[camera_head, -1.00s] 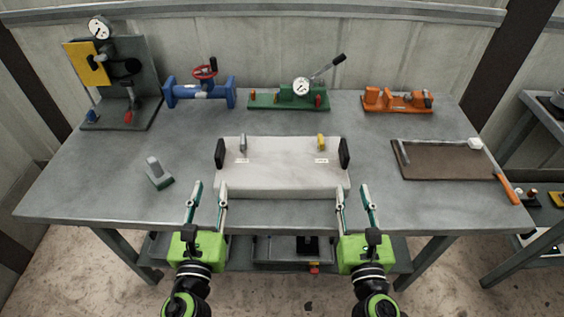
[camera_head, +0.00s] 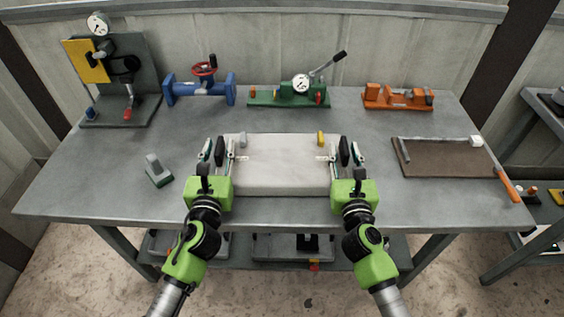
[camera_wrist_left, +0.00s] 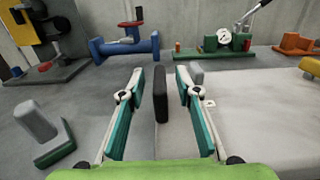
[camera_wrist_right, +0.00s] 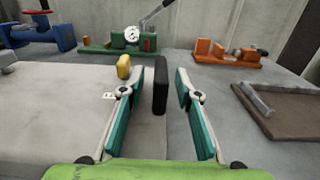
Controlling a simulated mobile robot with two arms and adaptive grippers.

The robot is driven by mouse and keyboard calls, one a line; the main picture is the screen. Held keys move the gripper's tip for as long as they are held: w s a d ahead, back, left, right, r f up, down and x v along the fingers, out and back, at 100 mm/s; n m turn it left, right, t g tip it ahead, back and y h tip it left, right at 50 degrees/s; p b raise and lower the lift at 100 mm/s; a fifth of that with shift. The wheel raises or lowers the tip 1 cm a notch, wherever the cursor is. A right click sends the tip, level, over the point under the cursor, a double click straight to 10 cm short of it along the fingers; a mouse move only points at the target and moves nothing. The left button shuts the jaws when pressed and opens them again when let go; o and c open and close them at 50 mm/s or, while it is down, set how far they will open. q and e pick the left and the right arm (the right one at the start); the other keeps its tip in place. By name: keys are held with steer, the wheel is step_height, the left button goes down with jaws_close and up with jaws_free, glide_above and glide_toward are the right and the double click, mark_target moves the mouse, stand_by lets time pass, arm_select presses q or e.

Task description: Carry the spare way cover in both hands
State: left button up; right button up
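The spare way cover (camera_head: 281,175) is a white-grey box lying on the workbench in front of me, with a black upright handle at each end. My left gripper (camera_head: 218,151) is open around the left handle (camera_head: 220,151); in the left wrist view this handle (camera_wrist_left: 161,95) stands between the fingers with gaps on both sides. My right gripper (camera_head: 346,152) is open around the right handle (camera_head: 344,151); in the right wrist view this handle (camera_wrist_right: 160,85) stands between the fingers, with gaps beside it.
A grey block with a green base (camera_head: 158,171) lies left of the cover. A brown tray (camera_head: 450,160) lies to the right. Along the back are a gauge stand (camera_head: 120,75), a blue valve (camera_head: 200,91), a green fixture (camera_head: 285,98) and an orange fixture (camera_head: 398,97).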

arm_select(q)
steer(key=shift+w, duration=0.3)
arm_select(e)
steer(key=shift+w, duration=0.3)
arm_select(q)
jaws_close()
arm_select(e)
jaws_close()
